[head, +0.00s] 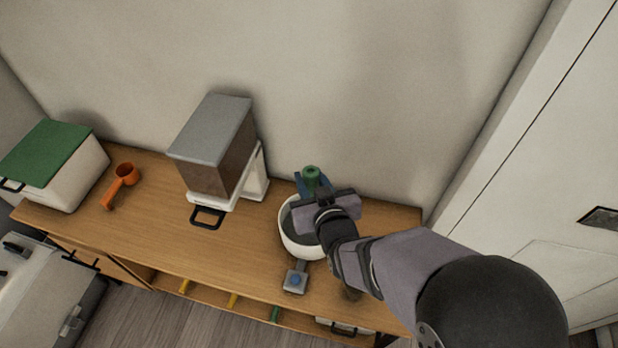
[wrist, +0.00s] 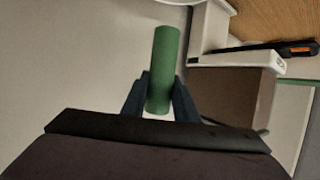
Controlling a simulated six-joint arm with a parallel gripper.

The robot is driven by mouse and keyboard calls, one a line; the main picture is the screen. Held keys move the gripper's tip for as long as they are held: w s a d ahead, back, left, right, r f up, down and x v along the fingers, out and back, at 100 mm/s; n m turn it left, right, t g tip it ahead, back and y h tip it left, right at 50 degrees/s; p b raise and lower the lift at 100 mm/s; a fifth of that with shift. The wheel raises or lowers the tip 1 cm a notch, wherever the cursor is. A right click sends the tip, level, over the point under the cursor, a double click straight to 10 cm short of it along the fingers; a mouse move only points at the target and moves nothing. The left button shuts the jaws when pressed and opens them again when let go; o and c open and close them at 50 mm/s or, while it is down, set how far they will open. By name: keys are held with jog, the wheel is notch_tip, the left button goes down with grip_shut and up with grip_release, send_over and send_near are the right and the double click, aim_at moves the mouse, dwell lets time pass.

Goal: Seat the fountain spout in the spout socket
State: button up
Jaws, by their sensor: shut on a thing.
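My gripper (head: 313,186) is shut on the green fountain spout (head: 312,174), near the back rim of a white round basin (head: 304,250). In the wrist view the spout (wrist: 164,60) is a plain green cylinder between the two dark blue fingers (wrist: 161,82). It points away from the palm. My gripper and wrist cover the right part of the basin in the head view. I cannot make out the spout socket in either view; I cannot tell whether the spout touches anything besides the fingers.
A grey block with a blue button (head: 295,279) sits in front of the basin. A grey-lidded brown and white dispenser (head: 214,150) stands to its left, with an orange scoop (head: 121,186) and green-lidded white box (head: 55,165) further left. The wall (head: 400,110) is close behind.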

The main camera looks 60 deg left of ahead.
aim_at(312, 194)
notch_tip(312, 194, down, 11)
jog(key=b, duration=0.7)
jog(key=shift+r, duration=0.1)
dwell(0.4)
jog(key=o, duration=1.1)
notch_tip(312, 194, up, 7)
jog(key=p, duration=0.4)
